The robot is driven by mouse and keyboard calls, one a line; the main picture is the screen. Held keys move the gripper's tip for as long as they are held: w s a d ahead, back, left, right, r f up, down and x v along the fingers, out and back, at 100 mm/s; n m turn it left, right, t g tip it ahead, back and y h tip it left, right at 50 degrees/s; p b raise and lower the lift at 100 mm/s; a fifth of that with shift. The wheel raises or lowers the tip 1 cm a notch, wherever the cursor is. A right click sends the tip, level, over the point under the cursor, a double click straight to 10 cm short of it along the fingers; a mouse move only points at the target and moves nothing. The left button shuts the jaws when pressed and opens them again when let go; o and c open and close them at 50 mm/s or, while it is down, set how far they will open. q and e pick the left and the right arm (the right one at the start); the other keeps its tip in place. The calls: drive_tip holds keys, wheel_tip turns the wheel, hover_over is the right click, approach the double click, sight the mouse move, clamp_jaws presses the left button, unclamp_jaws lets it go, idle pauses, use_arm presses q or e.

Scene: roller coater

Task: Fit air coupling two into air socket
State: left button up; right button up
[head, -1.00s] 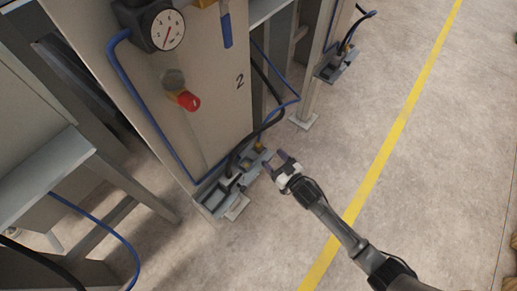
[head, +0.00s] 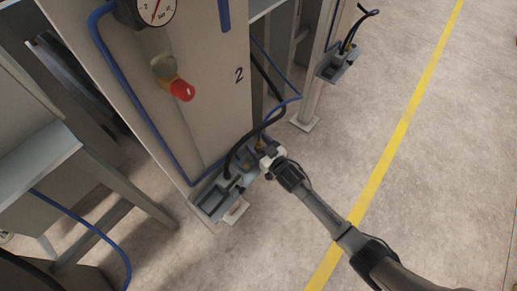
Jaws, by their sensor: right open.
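My right gripper (head: 265,149) is open at the right end of a grey tray (head: 212,203) low on panel 2. A blue hose (head: 292,100) runs down to that end, where a small brass-coloured fitting (head: 260,145) shows beside my fingers. It looks like the air coupling, but my gripper partly hides it, and I cannot tell whether the fingers touch it. Higher on the panel is a brass-coloured fitting with a red knob (head: 181,90). I cannot tell which part is the air socket. My left gripper is not in view.
A black hose (head: 232,158) curves into the tray close to my gripper. A pressure gauge (head: 155,8) is on panel 2 (head: 212,110). Another tray (head: 337,64) stands at the back right. The floor to the right, with a yellow line (head: 398,140), is clear.

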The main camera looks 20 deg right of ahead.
drive_tip(key=c, duration=1)
drive_tip(key=shift+r, duration=0.1)
drive_tip(key=shift+c, duration=0.2)
